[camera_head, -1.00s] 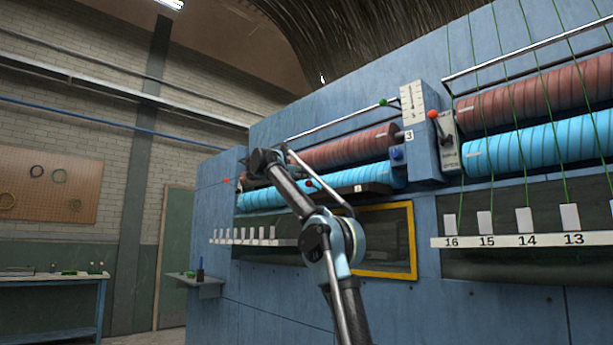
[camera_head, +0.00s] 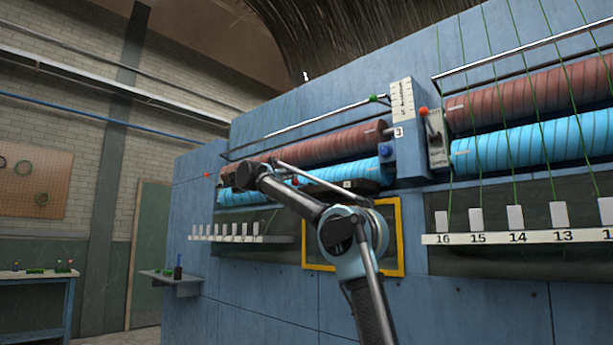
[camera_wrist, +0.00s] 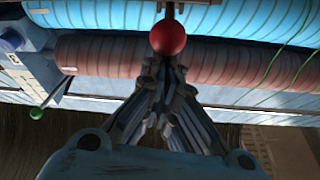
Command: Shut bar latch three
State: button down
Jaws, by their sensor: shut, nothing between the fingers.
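My gripper (camera_wrist: 165,68) is shut and empty in the wrist view. Its fingertips are right at a red ball knob (camera_wrist: 167,38) on a short stem; I cannot tell whether they touch it. A red ball (camera_head: 295,181) also shows beside my arm in the head view, near a dark block on the blue roller. A plate marked 3 (camera_head: 398,132) is at the right end of the brown roller. A lever with a green ball (camera_head: 373,98) is above it; the green ball also shows in the wrist view (camera_wrist: 36,114). My gripper's fingers cannot be made out in the head view.
The blue machine (camera_head: 260,290) fills the middle and right. Another red-ball lever (camera_head: 423,111) stands right of the plate. A yellow frame (camera_head: 398,240) is behind my arm. Green strands cross the right-hand rollers. A small shelf (camera_head: 172,280) juts out at left; open floor lies further left.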

jog(key=shift+s+f, duration=0.1)
jog(key=shift+f, duration=0.35)
jog(key=s+a, duration=0.6)
jog(key=s, duration=0.1)
jog(key=shift+a+r, duration=0.2)
jog(key=shift+r, duration=0.05)
dwell(0.5)
